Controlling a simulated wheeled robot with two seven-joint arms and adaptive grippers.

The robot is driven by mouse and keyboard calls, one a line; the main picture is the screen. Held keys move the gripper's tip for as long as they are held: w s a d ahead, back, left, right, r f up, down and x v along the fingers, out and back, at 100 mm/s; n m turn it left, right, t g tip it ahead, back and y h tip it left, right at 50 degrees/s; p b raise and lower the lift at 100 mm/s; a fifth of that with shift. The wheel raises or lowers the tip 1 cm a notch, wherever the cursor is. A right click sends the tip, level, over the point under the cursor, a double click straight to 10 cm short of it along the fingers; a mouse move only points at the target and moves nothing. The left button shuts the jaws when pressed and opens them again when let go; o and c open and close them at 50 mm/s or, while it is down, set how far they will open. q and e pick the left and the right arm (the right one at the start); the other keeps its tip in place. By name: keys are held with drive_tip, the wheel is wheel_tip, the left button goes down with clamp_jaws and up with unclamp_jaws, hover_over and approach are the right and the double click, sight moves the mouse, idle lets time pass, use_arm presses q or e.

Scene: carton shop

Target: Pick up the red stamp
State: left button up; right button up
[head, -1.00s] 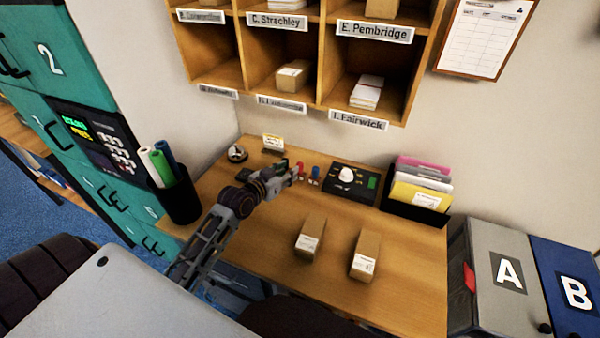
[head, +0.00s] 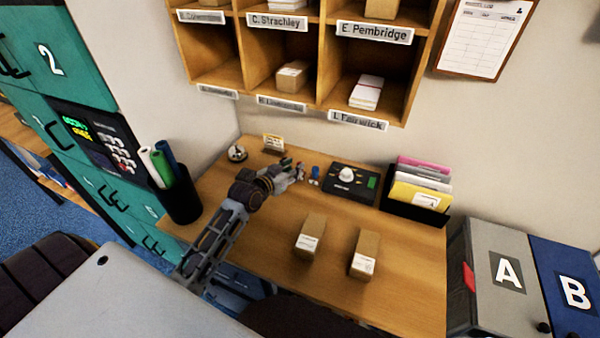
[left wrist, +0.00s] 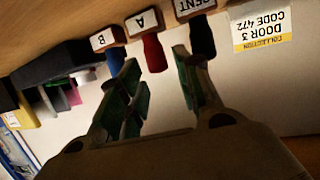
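The red stamp (left wrist: 153,52), with a white label marked A, shows in the left wrist view between a blue stamp (left wrist: 114,58) marked B and a dark stamp (left wrist: 201,38) with a partly cut-off label. My left gripper (left wrist: 157,60) is open, its green-padded fingertips on either side of the red stamp's handle end. I cannot tell whether they touch it. In the head view my left gripper (head: 291,170) is at the stamps at the back of the desk and hides part of them. The blue stamp (head: 315,174) stands just right of it. My right gripper is not in view.
A black pad box (head: 350,183) stands right of the stamps, with a folder holder (head: 413,213) beyond it. A yellow-and-white card (head: 273,142) and a bell (head: 237,153) are behind left. Two cartons (head: 311,236) (head: 365,254) lie in front.

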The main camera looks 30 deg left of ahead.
use_arm(q)
drive_tip(key=shift+p+x, duration=0.4)
drive_tip(key=shift+x, duration=1.95)
drive_tip(key=shift+d, duration=0.1)
drive_tip(key=shift+c, duration=0.2)
clamp_jaws()
